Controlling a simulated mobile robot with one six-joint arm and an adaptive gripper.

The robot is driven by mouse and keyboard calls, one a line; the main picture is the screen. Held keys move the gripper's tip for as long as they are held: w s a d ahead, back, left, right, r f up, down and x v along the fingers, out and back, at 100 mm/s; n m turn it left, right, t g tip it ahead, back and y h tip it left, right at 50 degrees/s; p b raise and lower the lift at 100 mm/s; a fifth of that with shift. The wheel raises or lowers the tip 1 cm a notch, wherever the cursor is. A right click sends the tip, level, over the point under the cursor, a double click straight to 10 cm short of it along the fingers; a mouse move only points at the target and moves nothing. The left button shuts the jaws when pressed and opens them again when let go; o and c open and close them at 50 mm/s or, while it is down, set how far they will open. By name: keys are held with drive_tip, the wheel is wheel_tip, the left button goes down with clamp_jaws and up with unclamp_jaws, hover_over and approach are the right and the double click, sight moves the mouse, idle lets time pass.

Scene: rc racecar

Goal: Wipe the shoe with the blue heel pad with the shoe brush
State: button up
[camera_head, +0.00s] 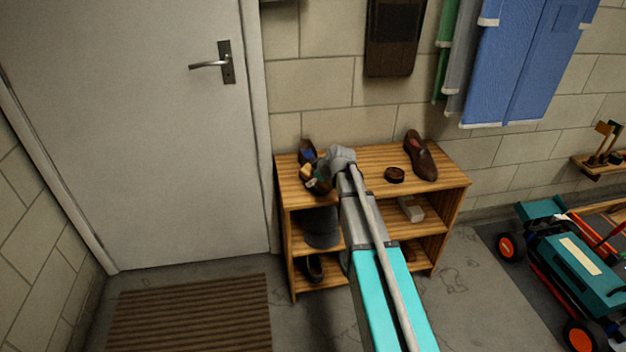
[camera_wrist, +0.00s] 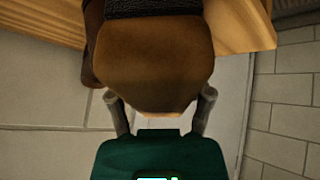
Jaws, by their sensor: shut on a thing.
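The shoe with the blue heel pad (camera_head: 307,152) stands on the left of the wooden rack's top, partly hidden by my arm and gripper. My gripper (camera_head: 318,182) is at its near end, over the top board. In the wrist view my gripper (camera_wrist: 160,108) is shut on the shoe brush (camera_wrist: 158,65), a brown wooden block with dark bristles at its far end. A dark brown surface, likely the shoe (camera_wrist: 92,50), shows just behind the brush on the left. Whether the bristles touch the shoe is hidden.
The wooden rack (camera_head: 453,182) also bears a brown shoe (camera_head: 421,156) and a small round dark tin (camera_head: 395,174) on top. A grey cap (camera_head: 321,228) and a light block (camera_head: 411,209) lie on the shelf below. A wall and door stand close behind.

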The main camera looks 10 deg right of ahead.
drive_tip(key=shift+d, duration=0.8)
drive_tip(key=shift+d, duration=0.1)
drive_tip(key=shift+w+d+f, duration=0.1)
drive_tip(key=shift+w+d, duration=0.1)
drive_tip(key=shift+d, duration=1.3)
drive_tip(key=shift+f+b, duration=0.15)
drive_tip(key=shift+b, duration=0.15)
drive_tip(key=shift+a, duration=0.15)
drive_tip(key=shift+s+a, duration=0.15)
drive_tip(key=shift+a, duration=1.4)
